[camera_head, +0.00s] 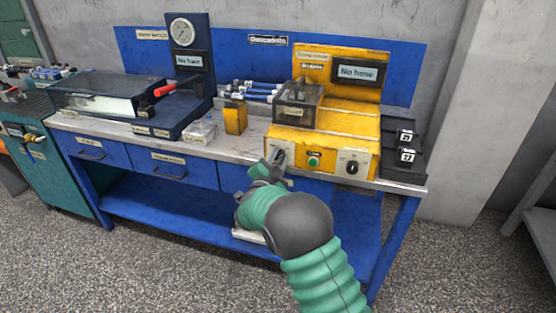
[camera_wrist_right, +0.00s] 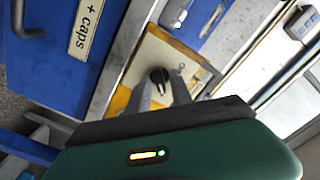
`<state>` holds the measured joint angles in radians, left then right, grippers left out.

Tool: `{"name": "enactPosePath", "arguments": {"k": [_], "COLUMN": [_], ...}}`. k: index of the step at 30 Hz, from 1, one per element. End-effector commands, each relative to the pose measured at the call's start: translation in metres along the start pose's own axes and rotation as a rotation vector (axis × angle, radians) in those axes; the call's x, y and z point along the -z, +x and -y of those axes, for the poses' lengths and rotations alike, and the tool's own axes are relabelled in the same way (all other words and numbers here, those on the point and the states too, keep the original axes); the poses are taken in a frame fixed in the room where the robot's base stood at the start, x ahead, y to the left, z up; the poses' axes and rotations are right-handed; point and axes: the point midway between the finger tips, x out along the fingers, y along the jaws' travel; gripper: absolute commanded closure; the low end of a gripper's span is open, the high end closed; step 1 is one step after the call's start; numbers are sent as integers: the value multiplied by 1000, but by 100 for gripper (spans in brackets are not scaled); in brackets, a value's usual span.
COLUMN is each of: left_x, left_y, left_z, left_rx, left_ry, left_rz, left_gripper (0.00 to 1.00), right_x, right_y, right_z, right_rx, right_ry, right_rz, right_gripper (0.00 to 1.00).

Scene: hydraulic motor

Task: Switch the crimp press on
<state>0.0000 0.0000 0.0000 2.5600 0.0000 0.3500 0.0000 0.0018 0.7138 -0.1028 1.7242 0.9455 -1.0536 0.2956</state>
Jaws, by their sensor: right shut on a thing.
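The yellow crimp press (camera_head: 357,122) stands at the right of the blue workbench. Its display reads "No hose". Its front has a green button (camera_head: 313,161) in the middle and a black rotary knob (camera_head: 352,167) on a pale plate at the right. My right gripper (camera_head: 275,163) is at the left pale plate of the press front. In the right wrist view, the fingers of my right gripper (camera_wrist_right: 160,90) are shut on a small black knob (camera_wrist_right: 159,75) on that plate. The fingers partly hide the knob. My left gripper is not in view.
The blue workbench (camera_head: 225,138) also holds a gauge unit (camera_head: 184,60), a clear-covered machine (camera_head: 110,98), a small yellow holder (camera_head: 235,118) and black boxes (camera_head: 403,158) right of the press. Blue drawers (camera_head: 168,165) are below the worktop.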

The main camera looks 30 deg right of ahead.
Motion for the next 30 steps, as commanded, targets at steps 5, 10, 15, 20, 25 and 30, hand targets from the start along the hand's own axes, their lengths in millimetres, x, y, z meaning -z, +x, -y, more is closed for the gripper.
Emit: {"name": "enactPosePath", "arguments": {"k": [5,10,15,20,25,30], "left_x": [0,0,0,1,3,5], "left_y": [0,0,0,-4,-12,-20], "left_z": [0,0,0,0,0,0], "left_rx": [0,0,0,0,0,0], "left_ry": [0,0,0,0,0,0], "left_rz": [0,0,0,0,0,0], "left_gripper": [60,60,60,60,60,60], "right_x": [-4,-4,-2,-1,-1,-2], "right_y": [-2,-1,-1,-16,-59,-110], "right_z": [-3,-3,-2,0,1,1], "right_rx": [-6,-5,-3,-2,-1,-1], "right_ry": [-3,-3,-2,-2,-5,-5], "right_rz": [9,8,4,5,8,10], "right_gripper": [100,66,66,66,66,66]}}
